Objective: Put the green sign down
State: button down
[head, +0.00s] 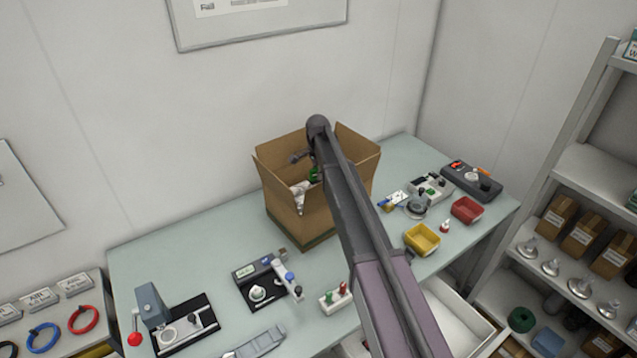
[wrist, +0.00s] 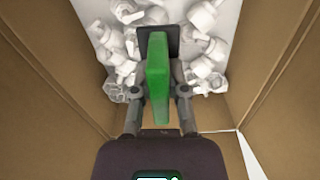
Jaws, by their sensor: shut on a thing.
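My gripper (wrist: 158,98) is shut on the green sign (wrist: 158,65) inside an open cardboard box (wrist: 55,70). The sign stands upright between the two fingers, with a dark piece behind its far end. White parts lie at the box's far end around the sign in the wrist view; whether the sign touches them I cannot tell. In the head view the box (head: 300,222) stands at the back of the table, and a bit of the green sign (head: 314,173) shows inside it. My arm hides part of the box.
The green-topped table (head: 205,262) also holds a yellow bin (head: 422,240), a red bin (head: 467,210) and several small fixtures. A shelf with boxes (head: 583,235) stands at the right. The box walls rise close around my gripper.

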aim_at(318, 182)
jog(key=shift+f, duration=0.1)
jog(key=shift+f+b, duration=1.8)
jog(key=shift+b, duration=0.1)
jog(key=shift+f, duration=0.15)
jog(key=c, duration=0.7)
grip_release()
jog(key=shift+o, duration=0.2)
notch_tip(318, 182, up, 12)
jog(key=p, duration=1.2)
jog(key=shift+r, duration=0.2)
